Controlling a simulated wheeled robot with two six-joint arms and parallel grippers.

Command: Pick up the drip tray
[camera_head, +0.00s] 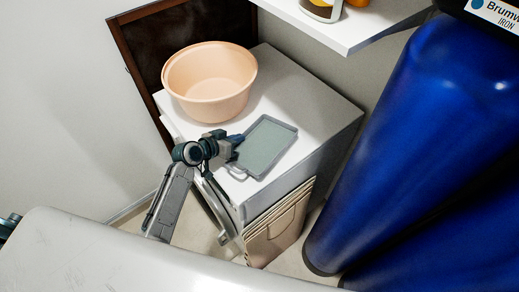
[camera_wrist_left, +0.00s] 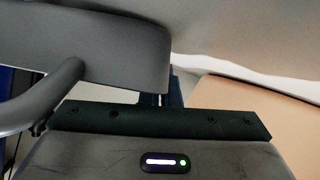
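The drip tray (camera_head: 265,147) is a shallow grey rectangle with a raised rim and a pale green-grey inside. It lies on the white cabinet top, with a loop handle at its near left corner. My left gripper (camera_head: 236,142) is at the tray's left edge, its fingers at or over the rim. In the left wrist view a grey wall and bar, apparently the tray (camera_wrist_left: 100,55) and its handle, fill the upper left very close. The fingers (camera_wrist_left: 165,98) show only partly behind it, so their grip is unclear. My right gripper is not in view.
A peach basin (camera_head: 210,83) stands on the cabinet top (camera_head: 310,105) behind the tray. Large blue vessels (camera_head: 415,130) stand to the right. A white shelf (camera_head: 345,32) overhangs the back right.

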